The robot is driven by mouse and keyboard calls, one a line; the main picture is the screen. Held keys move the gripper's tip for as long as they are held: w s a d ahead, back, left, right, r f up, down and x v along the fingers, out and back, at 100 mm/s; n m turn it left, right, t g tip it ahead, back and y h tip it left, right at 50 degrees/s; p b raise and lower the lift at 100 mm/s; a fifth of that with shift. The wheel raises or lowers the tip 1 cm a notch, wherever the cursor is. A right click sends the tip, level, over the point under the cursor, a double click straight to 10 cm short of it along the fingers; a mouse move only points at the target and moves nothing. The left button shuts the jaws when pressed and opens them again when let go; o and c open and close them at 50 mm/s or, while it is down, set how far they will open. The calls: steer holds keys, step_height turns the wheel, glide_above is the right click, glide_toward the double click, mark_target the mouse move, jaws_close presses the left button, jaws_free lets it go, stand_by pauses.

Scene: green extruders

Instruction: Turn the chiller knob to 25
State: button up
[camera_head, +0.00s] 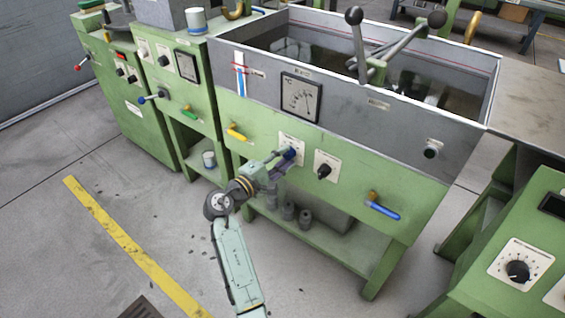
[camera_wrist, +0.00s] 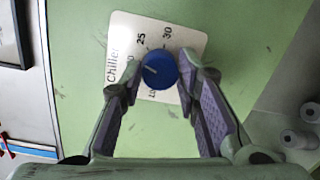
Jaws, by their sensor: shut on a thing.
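The blue chiller knob (camera_wrist: 158,70) sits on a white dial plate (camera_wrist: 178,36) with "Chiller", "25" and "30" printed on it. The plate appears rotated in the wrist view. The knob's pale pointer line points left and slightly up in that view, below the "25". Another number at the left is partly hidden by a finger. My gripper (camera_wrist: 162,74) is shut on the knob, one finger on each side. In the head view, my gripper (camera_head: 284,162) reaches the blue knob (camera_head: 291,153) on the green tank front and covers part of its plate.
A black knob (camera_head: 323,170) is to the right of the chiller knob. A yellow-handled valve (camera_head: 236,132) is to the left, and a blue-handled valve (camera_head: 383,210) is lower right. A gauge (camera_head: 300,98) is above. Grey cylinders (camera_head: 305,217) stand on the shelf below.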

steer(key=shift+f+m+y+b, duration=0.1)
steer(key=shift+m+y+b, duration=0.2)
steer(key=shift+m+b, duration=1.55)
steer(key=shift+m+p, duration=0.3)
steer(key=shift+m, duration=0.15)
steer(key=o, duration=1.2)
steer(key=shift+c, duration=0.2)
steer(key=v, duration=1.2)
